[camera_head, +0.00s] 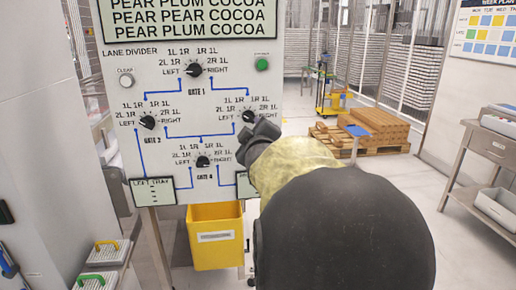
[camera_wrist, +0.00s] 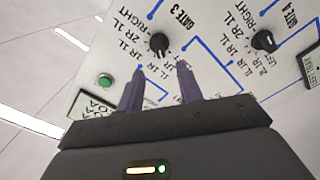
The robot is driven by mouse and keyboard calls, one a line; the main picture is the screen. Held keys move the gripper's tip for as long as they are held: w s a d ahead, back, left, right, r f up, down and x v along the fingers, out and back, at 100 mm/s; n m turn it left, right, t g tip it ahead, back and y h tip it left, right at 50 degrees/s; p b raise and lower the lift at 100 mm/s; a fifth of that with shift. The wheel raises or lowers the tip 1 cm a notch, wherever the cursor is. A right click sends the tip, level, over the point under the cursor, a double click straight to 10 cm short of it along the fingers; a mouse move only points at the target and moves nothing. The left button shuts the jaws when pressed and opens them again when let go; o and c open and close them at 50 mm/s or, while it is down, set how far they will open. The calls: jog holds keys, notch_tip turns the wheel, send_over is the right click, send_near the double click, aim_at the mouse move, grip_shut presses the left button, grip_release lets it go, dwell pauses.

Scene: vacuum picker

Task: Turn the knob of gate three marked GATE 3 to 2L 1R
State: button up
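The GATE 3 knob (camera_head: 247,116) is a small black dial on the right of the white lane divider panel (camera_head: 110,90). My gripper (camera_head: 260,138) is just below and right of it, in front of the panel. In the wrist view the panel is seen upside down. The GATE 3 knob (camera_wrist: 158,42) lies beyond the fingertips, roughly between their lines. My gripper (camera_wrist: 160,66) is open, with two dark fingers apart and nothing between them. One finger hides part of the knob's scale. The knob's pointer is too small to read surely.
Other knobs are GATE 1 (camera_head: 194,69), GATE 2 (camera_head: 147,121) and GATE 4 (camera_head: 203,161). A green button (camera_head: 262,64) and a white CLEAR button (camera_head: 125,80) flank the panel. A yellow bin (camera_head: 215,255) stands below. A loaded pallet (camera_head: 380,150) stands behind right.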

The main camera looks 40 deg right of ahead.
jog(key=p+v, duration=0.1)
jog(key=v, duration=0.7)
jog(key=shift+s, duration=0.3)
jog(key=shift+a, duration=0.15)
